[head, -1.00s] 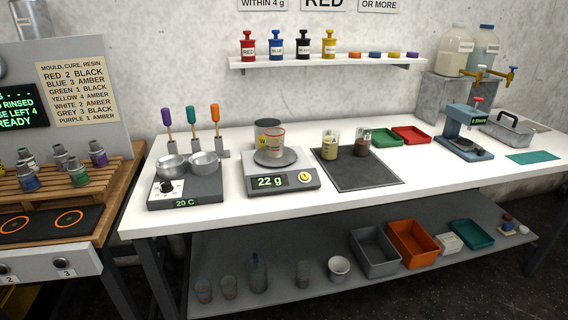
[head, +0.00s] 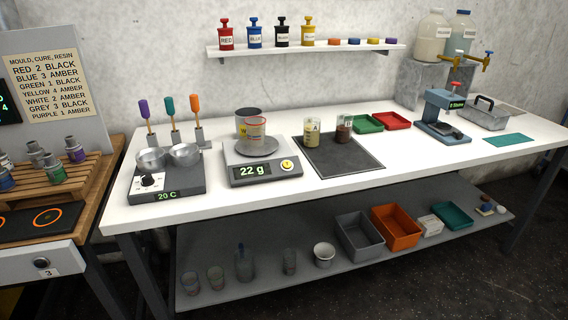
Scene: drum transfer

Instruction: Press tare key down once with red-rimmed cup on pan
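The scale (head: 262,170) stands on the white bench, and its display (head: 252,171) reads 22 g. A clear red-rimmed cup (head: 256,131) stands upright at the pan (head: 258,146), towards its back. A round yellow key (head: 287,165), which looks like the tare key, is on the scale's front right. A grey pot with a yellow label (head: 247,119) stands behind the cup and is partly hidden by it. Neither of my grippers shows in the head view.
A hotplate with two metal bowls (head: 167,180) stands left of the scale. A dark mat (head: 340,160) with cups A (head: 312,133) and B (head: 344,128) lies to its right. The bench's front strip (head: 330,189) is clear. A shelf of coloured bottles (head: 310,52) hangs above.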

